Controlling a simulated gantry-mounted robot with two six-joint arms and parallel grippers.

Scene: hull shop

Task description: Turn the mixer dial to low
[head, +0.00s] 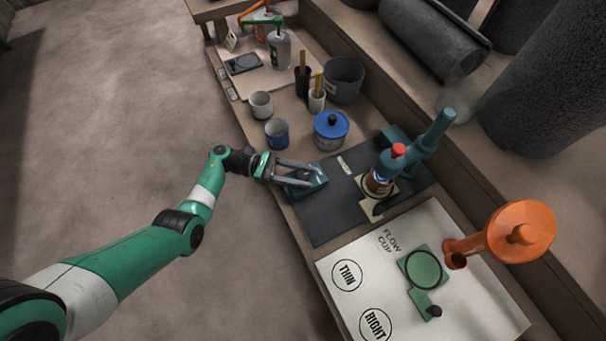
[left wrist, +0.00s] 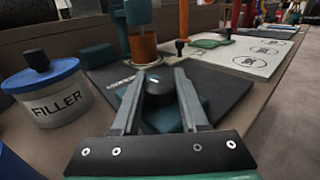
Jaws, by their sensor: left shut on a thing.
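The mixer dial (left wrist: 158,84) is a dark round knob with a small pale mark on its top. It sits on a teal box (left wrist: 168,114) at the near edge of a dark mat. My left gripper (head: 312,180) reaches in from the left and is shut on the dial, one finger on each side. The teal box also shows in the head view (head: 316,187), partly covered by the fingers. I cannot read any dial setting. My right gripper is not in view.
A blue-lidded filler tub (head: 331,131) and a blue cup (head: 277,133) stand just beyond the gripper. A white board (head: 345,252) with a green plate (head: 421,266) lies on the near side. An orange flow cup (head: 521,231) is at right.

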